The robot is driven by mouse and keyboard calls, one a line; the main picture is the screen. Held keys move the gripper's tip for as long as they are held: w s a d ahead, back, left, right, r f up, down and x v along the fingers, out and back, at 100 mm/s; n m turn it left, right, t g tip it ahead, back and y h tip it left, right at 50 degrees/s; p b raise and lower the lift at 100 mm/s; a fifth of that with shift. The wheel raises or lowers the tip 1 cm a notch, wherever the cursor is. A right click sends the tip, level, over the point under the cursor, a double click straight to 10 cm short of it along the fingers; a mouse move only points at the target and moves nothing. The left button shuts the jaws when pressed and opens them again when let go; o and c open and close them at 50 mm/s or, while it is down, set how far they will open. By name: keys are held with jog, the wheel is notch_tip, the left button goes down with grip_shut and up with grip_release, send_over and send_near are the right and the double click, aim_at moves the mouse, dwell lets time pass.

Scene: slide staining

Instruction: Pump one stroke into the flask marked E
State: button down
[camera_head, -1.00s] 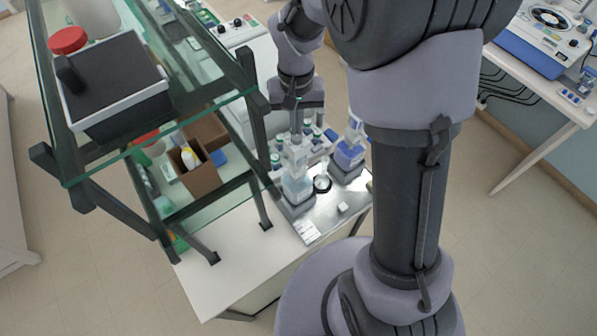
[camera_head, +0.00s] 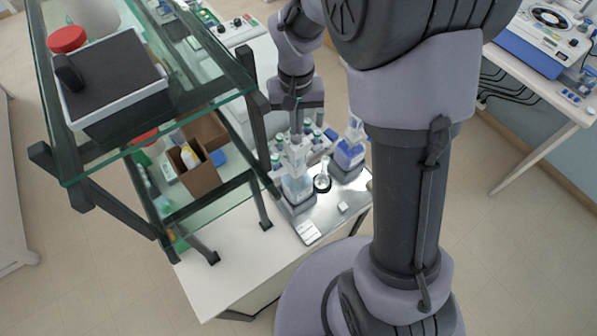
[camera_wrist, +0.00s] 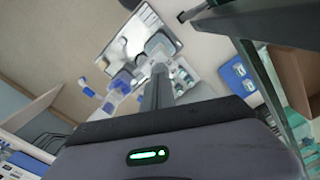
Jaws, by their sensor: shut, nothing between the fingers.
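My gripper (camera_head: 297,132) is shut and empty, pointing down over a clear bottle with pale blue liquid (camera_head: 297,188) and a whitish pump-like top (camera_head: 296,155). The fingertips are close to this top; I cannot tell whether they touch it. The shut fingers also show in the wrist view (camera_wrist: 158,80). A second bottle with darker blue liquid (camera_head: 349,153) stands to the right and farther back. No letter E can be read on any vessel, so I cannot tell which is the marked flask.
The bottles stand on a shiny metal tray (camera_head: 325,214) with a small round dish (camera_head: 321,183) and a small white block (camera_head: 343,207). Several small bottles cluster behind. A glass-shelved rack (camera_head: 215,205) stands close on the left. The white bench front (camera_head: 220,285) is clear.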

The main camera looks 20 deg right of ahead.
aim_at(297, 138)
jog(key=shift+f+b, duration=2)
jog(key=shift+f, duration=0.4)
jog(key=shift+s+f, duration=0.1)
jog(key=shift+r+p, duration=1.85)
jog(key=shift+r, duration=0.75)
notch_tip(297, 138, up, 5)
jog(key=p, duration=0.4)
jog(key=shift+r, duration=0.1)
jog(key=shift+f, duration=0.2)
